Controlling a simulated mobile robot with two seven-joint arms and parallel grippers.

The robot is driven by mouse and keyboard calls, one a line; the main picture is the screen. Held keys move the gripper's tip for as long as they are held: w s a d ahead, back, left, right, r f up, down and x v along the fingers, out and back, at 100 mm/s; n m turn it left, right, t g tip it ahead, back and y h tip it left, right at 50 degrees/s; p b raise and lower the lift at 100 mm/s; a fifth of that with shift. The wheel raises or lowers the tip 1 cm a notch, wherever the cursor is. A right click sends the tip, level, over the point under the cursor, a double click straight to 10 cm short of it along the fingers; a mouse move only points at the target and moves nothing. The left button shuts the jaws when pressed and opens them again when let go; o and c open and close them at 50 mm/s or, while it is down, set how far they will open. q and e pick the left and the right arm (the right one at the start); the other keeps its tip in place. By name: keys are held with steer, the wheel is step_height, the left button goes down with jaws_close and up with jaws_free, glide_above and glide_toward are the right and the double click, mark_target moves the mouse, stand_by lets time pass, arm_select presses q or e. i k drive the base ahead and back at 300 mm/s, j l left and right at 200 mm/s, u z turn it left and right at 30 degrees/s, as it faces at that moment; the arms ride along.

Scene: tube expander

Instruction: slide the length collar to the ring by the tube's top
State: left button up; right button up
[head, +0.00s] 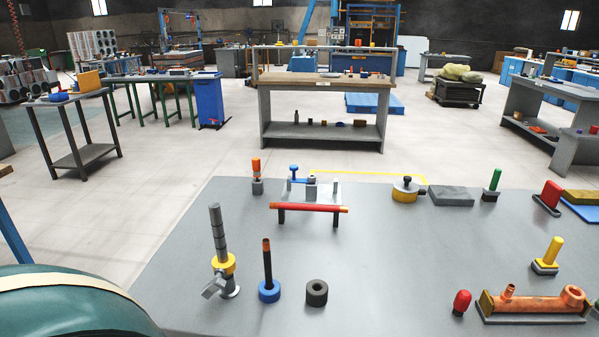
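A grey upright tube (216,226) with dark rings along its length stands at the left of the near table. A yellow collar (224,265) sits around its lower part, well below the ring near the top; I take this to be the length collar. A grey lever-like piece (214,286) sticks out to the left at its foot. Neither of my grippers is in view.
A dark rod with a copper top (267,265) stands in a blue base just right of the tube, with a black ring (317,292) beside it. A red bar (309,207) lies across a small stand behind. A copper pipe fitting (535,300) lies at the right. The grey table (400,270) is clear in the middle.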

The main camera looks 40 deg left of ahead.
mark_target(226, 268)
steer(key=k+j+u, duration=0.1)
steer(key=u, duration=1.45)
steer(key=j, duration=0.1)
